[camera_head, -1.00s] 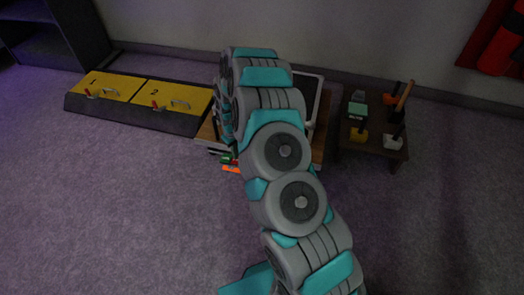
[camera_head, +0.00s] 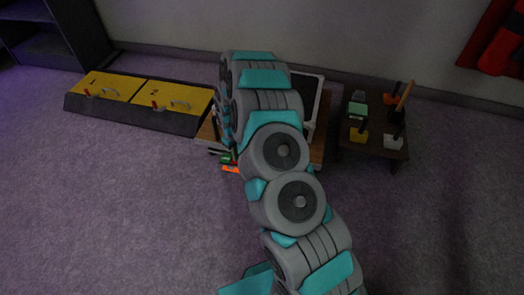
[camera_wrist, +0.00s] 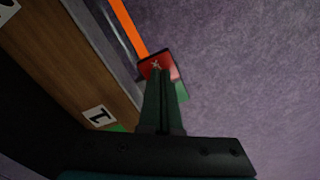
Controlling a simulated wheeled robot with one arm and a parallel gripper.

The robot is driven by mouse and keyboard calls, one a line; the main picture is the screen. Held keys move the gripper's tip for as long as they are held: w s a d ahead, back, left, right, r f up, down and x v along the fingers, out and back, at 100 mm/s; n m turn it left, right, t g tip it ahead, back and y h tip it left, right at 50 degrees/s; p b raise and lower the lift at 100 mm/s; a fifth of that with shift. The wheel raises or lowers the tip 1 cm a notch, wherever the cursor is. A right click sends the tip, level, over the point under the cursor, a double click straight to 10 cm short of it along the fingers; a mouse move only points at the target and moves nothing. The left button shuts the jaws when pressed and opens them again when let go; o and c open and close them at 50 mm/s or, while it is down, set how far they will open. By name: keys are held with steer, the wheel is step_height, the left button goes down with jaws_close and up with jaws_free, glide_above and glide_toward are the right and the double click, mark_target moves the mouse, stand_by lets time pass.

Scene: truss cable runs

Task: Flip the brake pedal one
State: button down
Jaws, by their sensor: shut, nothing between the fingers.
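My gripper (camera_wrist: 160,72) is shut and empty in the wrist view, its two dark green fingers side by side. Their tips overlap a small red block (camera_wrist: 150,66) with a pale mark; I cannot tell whether they touch it. A green piece (camera_wrist: 181,91) shows just beside the red block, and an orange strip (camera_wrist: 127,27) runs up from it. A white label "1" (camera_wrist: 98,115) is on the wooden edge to the left. Which of these parts is brake pedal one is unclear. In the head view my arm hides most of the wooden stand (camera_head: 207,131).
Two yellow panels (camera_head: 152,92) marked 1 and 2, with red-tipped levers, lie on a dark ramp at left. A small dark table (camera_head: 372,140) with several blocks stands at right. The carpet in front is clear.

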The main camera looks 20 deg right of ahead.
steer(key=shift+f, duration=0.35)
stand_by(0.3)
steer(key=shift+r+p, duration=0.45)
steer(key=shift+r, duration=3.05)
